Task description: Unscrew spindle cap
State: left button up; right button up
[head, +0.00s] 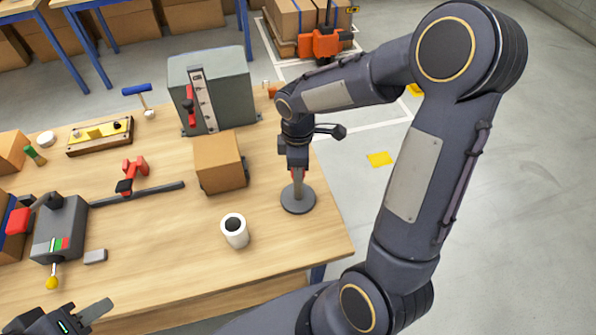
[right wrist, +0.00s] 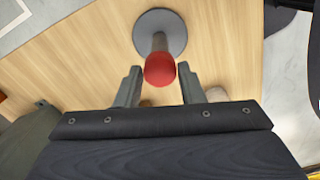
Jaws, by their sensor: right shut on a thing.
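The spindle is a grey post on a round grey base (head: 298,200) near the table's right edge. Its red cap (right wrist: 160,70) sits on top of the post and shows between the fingers in the right wrist view. My right gripper (head: 295,168) points down over the spindle and is shut on the cap. In the head view the gripper hides most of the cap. My left gripper (head: 75,318) is at the bottom left, partly cut off by the frame edge; its opening is unclear.
A cardboard box (head: 218,163) and a white cup (head: 235,231) stand left of the spindle. Behind is a grey cabinet (head: 212,88). A grey device (head: 60,230) with a rail stands at left. The wooden table (head: 180,265) is bare at front.

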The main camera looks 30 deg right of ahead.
jog(key=n, duration=0.2)
jog(key=n+p, duration=0.2)
jog(key=n, duration=0.1)
jog(key=shift+r+n, duration=0.25)
jog(key=shift+n, duration=0.05)
jog(key=n+p, duration=0.1)
jog(key=n, duration=0.1)
jog(key=shift+f+n+p, duration=0.1)
jog(key=shift+n+p, duration=0.25)
jog(key=shift+n, duration=0.05)
jog(key=shift+f+n, duration=0.15)
jog(key=shift+n, duration=0.35)
jog(key=n+p, duration=0.4)
jog(key=n, duration=0.1)
jog(key=n+p, duration=0.1)
jog(key=n, duration=0.1)
jog(key=shift+s+r+n+p, duration=0.1)
jog(key=shift+r+n+p, duration=0.25)
jog(key=shift+n+p, duration=0.05)
jog(key=shift+f+n, duration=0.25)
jog(key=shift+n, duration=0.35)
jog(key=shift+f+n, duration=0.1)
jog(key=shift+n, duration=0.3)
